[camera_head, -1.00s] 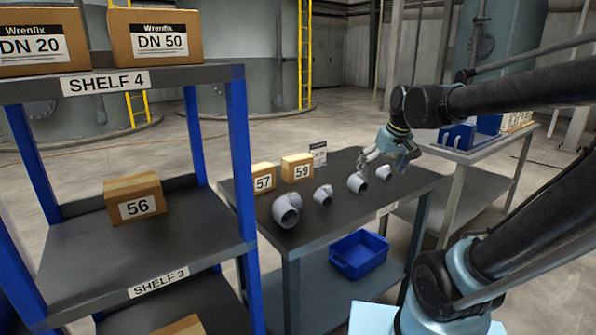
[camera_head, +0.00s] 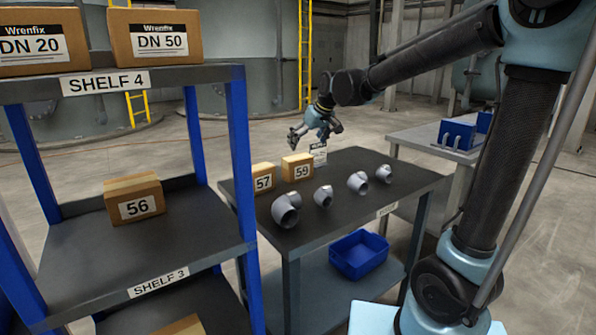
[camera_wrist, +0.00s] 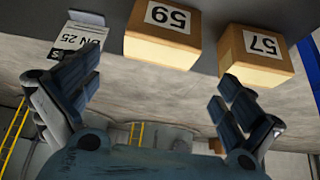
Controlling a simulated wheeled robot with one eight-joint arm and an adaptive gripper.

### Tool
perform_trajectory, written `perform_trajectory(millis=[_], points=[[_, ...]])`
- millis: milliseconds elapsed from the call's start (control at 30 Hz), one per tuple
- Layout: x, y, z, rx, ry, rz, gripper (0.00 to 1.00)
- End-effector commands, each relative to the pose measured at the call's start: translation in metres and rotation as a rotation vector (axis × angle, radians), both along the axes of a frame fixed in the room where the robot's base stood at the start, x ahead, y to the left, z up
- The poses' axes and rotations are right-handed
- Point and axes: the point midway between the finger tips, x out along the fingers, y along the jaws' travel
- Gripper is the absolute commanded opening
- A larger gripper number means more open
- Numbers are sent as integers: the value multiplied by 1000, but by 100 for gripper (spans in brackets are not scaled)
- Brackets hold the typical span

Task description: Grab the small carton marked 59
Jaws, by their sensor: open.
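The small carton marked 59 (camera_head: 297,167) stands on the dark table (camera_head: 350,215), near its far edge. In the wrist view the 59 carton (camera_wrist: 163,35) appears upside down at the top, between and beyond the fingers. My gripper (camera_head: 308,138) is open and empty, above and just behind the 59 carton in the head view. In the wrist view my gripper (camera_wrist: 158,92) has its two fingers spread wide, and nothing is between them. The carton marked 57 (camera_head: 263,177) stands just left of the 59 carton, and it also shows in the wrist view (camera_wrist: 256,55).
Several grey pipe fittings (camera_head: 286,210) line the table's front. A blue bin (camera_head: 358,254) sits on the lower shelf. A rack at left holds the carton marked 56 (camera_head: 135,199).

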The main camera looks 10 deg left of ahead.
Motion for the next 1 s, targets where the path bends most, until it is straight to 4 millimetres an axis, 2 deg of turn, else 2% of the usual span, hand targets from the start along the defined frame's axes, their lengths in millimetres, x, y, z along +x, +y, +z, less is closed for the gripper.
perform_trajectory(millis=[500, 1000], points=[[26, 29, -61, 0, 0, 0, 100], [38, 44, -88, 0, 1, -1, 100]])
